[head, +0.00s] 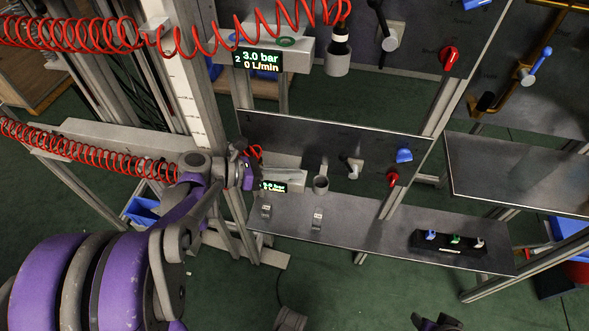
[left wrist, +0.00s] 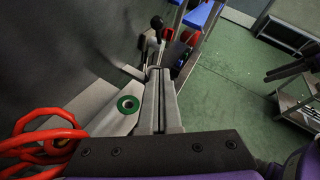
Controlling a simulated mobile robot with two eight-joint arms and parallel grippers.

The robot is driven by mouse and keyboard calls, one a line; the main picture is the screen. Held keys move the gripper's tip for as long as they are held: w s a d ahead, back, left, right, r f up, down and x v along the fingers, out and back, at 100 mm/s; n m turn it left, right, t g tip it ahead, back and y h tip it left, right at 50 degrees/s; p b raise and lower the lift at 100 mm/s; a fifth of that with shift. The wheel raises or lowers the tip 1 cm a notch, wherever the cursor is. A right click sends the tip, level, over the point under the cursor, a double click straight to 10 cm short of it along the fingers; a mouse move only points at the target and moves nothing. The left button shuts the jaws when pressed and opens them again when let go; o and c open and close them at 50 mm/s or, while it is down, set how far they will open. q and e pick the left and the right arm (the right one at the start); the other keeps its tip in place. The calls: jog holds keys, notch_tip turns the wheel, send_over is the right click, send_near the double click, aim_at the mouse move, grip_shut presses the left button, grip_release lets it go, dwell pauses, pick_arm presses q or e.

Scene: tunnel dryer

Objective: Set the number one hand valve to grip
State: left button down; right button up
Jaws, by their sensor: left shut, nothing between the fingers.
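The lower dark panel (head: 300,135) carries a small hand valve lever (head: 354,170) right of a grey cup-like holder (head: 320,184). In the left wrist view a lever with a black knob (left wrist: 157,22) stands out from the panel, beyond my fingertips. My left gripper (head: 247,166) is at the panel's left side, near the air unit with the lit display (head: 272,186), apart from the lever. In the left wrist view its fingers (left wrist: 159,72) are together and empty. A dark part of what seems my right gripper (head: 437,322) shows at the bottom edge; its jaws are unclear.
Red coiled hoses (head: 90,150) run in from the left. A red knob (head: 393,179) and a blue part (head: 404,156) sit right of the lever. A shelf (head: 365,225) below bears a black holder (head: 450,245). A second panel above has display 2 (head: 259,61).

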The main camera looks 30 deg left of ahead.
pick_arm(q)
jog(key=b+x, duration=0.1)
jog(key=x, duration=0.6)
jog(key=shift+w+d+f, duration=0.1)
jog(key=shift+w+d, duration=0.05)
jog(key=shift+d, duration=0.15)
jog(key=shift+w+d+r, duration=0.25)
jog(key=shift+w+r, duration=0.1)
jog(key=shift+w, duration=0.1)
jog(key=shift+w+d+r, duration=0.3)
jog(key=shift+w+r, duration=0.05)
jog(key=shift+w, duration=0.1)
jog(key=shift+w+d+r, duration=0.25)
jog(key=shift+w+d, duration=0.05)
jog(key=shift+w, duration=0.15)
